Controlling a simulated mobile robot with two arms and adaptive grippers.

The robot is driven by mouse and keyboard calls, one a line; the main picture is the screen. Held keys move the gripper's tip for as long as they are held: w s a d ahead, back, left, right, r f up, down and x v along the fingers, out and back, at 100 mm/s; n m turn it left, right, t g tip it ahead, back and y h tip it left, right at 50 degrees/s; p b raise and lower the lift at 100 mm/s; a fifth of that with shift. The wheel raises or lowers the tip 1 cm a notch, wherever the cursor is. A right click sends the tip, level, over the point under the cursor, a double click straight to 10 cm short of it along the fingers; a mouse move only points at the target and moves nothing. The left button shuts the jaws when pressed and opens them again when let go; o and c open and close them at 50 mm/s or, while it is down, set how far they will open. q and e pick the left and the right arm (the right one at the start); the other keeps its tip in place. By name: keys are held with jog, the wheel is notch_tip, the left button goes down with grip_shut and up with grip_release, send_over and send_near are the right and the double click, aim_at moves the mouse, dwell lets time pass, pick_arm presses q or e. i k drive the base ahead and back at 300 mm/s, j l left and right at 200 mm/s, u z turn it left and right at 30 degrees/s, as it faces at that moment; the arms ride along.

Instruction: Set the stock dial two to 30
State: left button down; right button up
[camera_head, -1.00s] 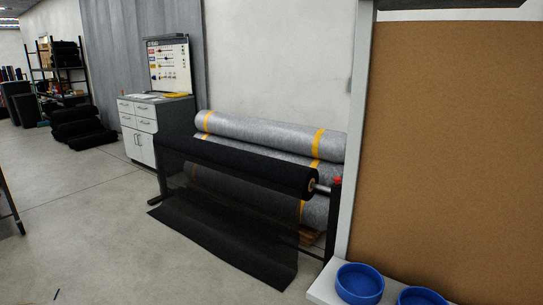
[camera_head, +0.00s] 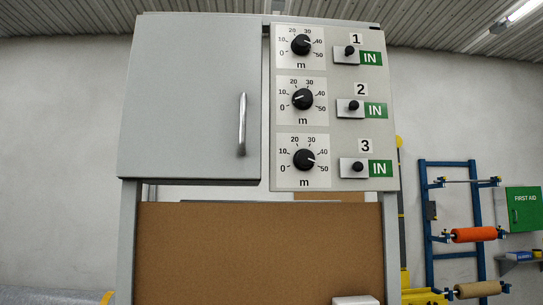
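Stock dial two (camera_head: 302,99) is a black round knob on a white plate in the middle of the panel, with marks from 0 to 50 and an "m" below. Its pale pointer mark faces left, near 10; the exact reading is too small to tell. Beside it are the number 2, a small black toggle (camera_head: 353,105) and a green "IN" label (camera_head: 375,110). Neither gripper is in view.
Dial one (camera_head: 301,45) is above and dial three (camera_head: 304,159) below, both close to dial two. A grey cabinet door (camera_head: 190,97) with a vertical handle (camera_head: 242,124) is left of the panel. A brown board (camera_head: 260,250) stands below.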

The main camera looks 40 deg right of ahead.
aim_at(303, 100)
jog(key=z, duration=1.6)
